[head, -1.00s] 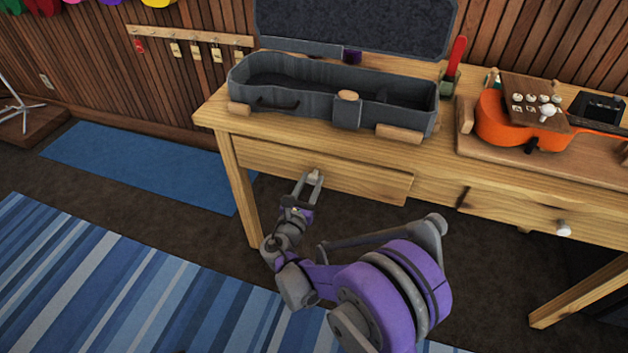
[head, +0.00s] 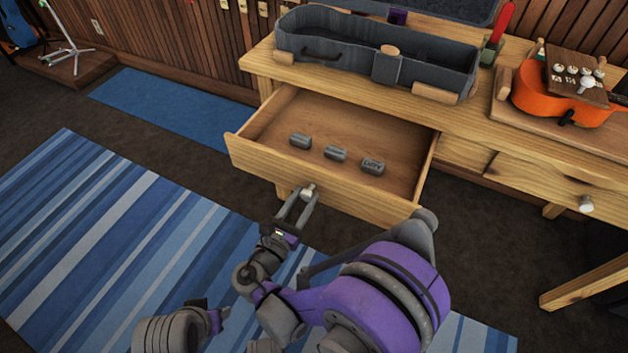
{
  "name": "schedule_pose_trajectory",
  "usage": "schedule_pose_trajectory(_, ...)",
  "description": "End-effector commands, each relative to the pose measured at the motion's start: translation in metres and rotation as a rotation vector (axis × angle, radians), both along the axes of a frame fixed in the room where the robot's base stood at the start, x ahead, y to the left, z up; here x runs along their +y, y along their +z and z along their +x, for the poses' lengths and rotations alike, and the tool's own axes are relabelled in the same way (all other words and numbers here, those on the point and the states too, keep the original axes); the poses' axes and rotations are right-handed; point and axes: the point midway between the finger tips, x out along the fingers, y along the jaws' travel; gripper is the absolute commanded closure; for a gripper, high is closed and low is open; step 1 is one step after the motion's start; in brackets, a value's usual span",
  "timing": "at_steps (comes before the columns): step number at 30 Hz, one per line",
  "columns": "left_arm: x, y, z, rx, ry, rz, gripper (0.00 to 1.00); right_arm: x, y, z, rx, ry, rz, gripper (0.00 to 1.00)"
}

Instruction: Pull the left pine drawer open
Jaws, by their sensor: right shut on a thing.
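The left pine drawer (head: 262,167) is pulled well out of the pine workbench (head: 470,128) and its inside shows. Several small grey blocks, one with lettering, lie in a row on its floor. Its pale round knob (head: 308,192) is at the middle of the drawer front. My right gripper (head: 306,196) is shut on this knob, with its fingers on either side. Part of my left arm shows at the bottom left, but I cannot make out its gripper's fingers.
The open grey ukulele case (head: 330,56) stands on the bench above the drawer. An orange ukulele (head: 540,103) lies at the right. The right drawer, with its knob (head: 586,204), is shut. A striped blue rug (head: 110,230) covers the floor at the left.

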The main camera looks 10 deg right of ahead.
Motion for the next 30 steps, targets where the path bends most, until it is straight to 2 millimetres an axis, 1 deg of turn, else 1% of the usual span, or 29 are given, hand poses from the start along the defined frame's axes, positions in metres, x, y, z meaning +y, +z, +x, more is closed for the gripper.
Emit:
schedule_pose_trajectory(1,0.0,0.0,0.0,0.0,0.0,0.0,0.5,0.005,0.0,-0.006,0.0,0.003,0.001,1.0)
schedule_pose_trajectory(3,0.0,0.0,0.0,0.0,0.0,0.0,0.5,0.009,0.0,-0.013,0.0,0.001,0.001,1.0)
schedule_pose_trajectory(8,0.0,0.0,0.0,0.0,0.0,0.0,0.5,0.015,0.0,-0.022,0.001,0.0,0.001,1.0)
schedule_pose_trajectory(21,0.0,0.0,0.0,0.0,0.0,0.0,0.5,0.016,0.0,-0.025,0.001,-0.001,0.001,1.0)
schedule_pose_trajectory(22,0.0,0.0,0.0,0.0,0.0,0.0,0.5,0.016,0.0,-0.025,0.001,-0.001,0.001,0.56)
schedule_pose_trajectory(26,0.0,0.0,0.0,0.0,0.0,0.0,0.5,0.016,0.0,-0.024,0.001,-0.001,0.001,0.33)
schedule_pose_trajectory(27,0.0,0.0,0.0,0.0,0.0,0.0,0.5,0.016,0.0,-0.024,0.001,-0.001,0.001,0.3)
schedule_pose_trajectory(30,0.0,0.0,0.0,0.0,0.0,0.0,0.5,0.017,0.0,-0.024,0.0,0.0,0.0,0.3)
